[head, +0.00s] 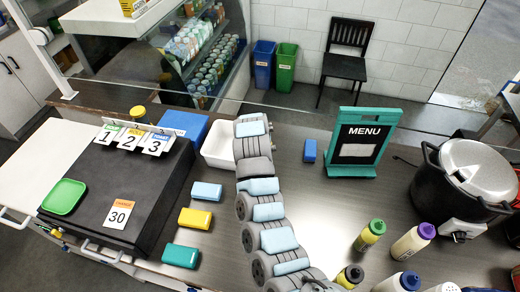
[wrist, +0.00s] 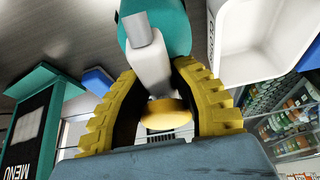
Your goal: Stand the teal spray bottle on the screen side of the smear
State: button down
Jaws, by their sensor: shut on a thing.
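The teal spray bottle shows in the wrist view as a teal body (wrist: 180,28) with a pale neck and head. My gripper (wrist: 160,78) has its two yellow fingers on either side of the pale part, shut on the bottle. A yellow round piece (wrist: 165,113) shows between the fingers; I cannot tell what it is. In the head view my arm reaches away over the counter, and its links hide the gripper and bottle. The clear screen (head: 290,108) runs across the back of the counter.
A white tub (head: 218,157) stands left of my arm. A blue block (head: 310,151) and a teal MENU stand (head: 358,145) are to its right. Squeeze bottles (head: 370,236) and a black pot (head: 445,190) stand at the right. Bare counter (head: 310,215) lies right of the arm.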

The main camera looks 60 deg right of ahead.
jog(key=shift+f, duration=0.25)
jog(key=shift+w+f, duration=0.1)
jog(key=c, duration=0.9)
grip_release()
jog(key=v, duration=1.2)
jog(key=shift+b, duration=0.3)
